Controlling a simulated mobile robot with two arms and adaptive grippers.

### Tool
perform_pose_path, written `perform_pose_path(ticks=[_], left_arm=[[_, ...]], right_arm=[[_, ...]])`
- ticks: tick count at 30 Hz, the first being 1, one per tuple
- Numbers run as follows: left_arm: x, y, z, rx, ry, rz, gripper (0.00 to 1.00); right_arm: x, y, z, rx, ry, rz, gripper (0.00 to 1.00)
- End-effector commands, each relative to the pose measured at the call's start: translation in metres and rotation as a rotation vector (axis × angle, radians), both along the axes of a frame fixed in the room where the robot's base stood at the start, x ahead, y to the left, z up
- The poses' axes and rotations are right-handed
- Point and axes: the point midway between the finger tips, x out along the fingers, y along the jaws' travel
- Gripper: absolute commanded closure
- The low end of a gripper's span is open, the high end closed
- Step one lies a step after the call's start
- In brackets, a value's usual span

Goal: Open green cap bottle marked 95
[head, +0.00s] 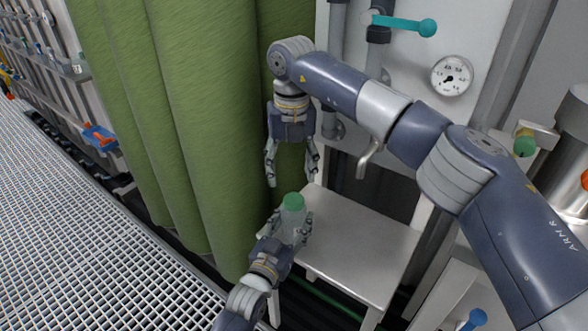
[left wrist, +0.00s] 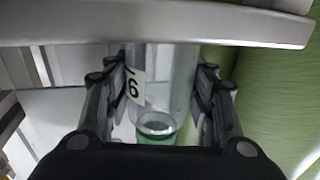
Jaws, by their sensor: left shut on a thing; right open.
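A clear bottle (head: 293,217) with a green cap (head: 294,201) stands upright in my left gripper (head: 290,232), which is shut on its body. In the left wrist view the bottle (left wrist: 170,85) appears upside down between the fingers, cap (left wrist: 155,139) at the bottom. A white label (left wrist: 134,86) shows one digit that looks like a 6 in the inverted picture; the rest is hidden. My right gripper (head: 292,170) is open, empty and pointing down, just above the cap and apart from it.
A white table (head: 365,245) stands just right of and behind the bottle, its visible top bare. Green curtains (head: 185,110) hang behind and to the left. A panel with a gauge (head: 451,76) and a teal-handled valve (head: 405,24) is at the back right. Metal grating (head: 85,220) lies left.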

Motion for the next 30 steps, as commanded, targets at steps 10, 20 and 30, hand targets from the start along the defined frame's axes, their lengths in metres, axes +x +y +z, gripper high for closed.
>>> perform_pose_path(ticks=[10,20,30], left_arm=[[0.000,0.000,0.000,0.000,0.001,0.000,1.00],[0.000,0.000,0.000,0.000,0.001,0.000,1.00],[0.000,0.000,0.000,0.000,0.000,0.000,1.00]], right_arm=[[0.000,0.005,-0.001,0.018,0.009,-0.620,0.42],[0.000,-0.001,0.000,0.007,0.016,-1.090,0.42],[-0.001,-0.007,-0.016,-0.012,0.016,-1.201,0.42]])
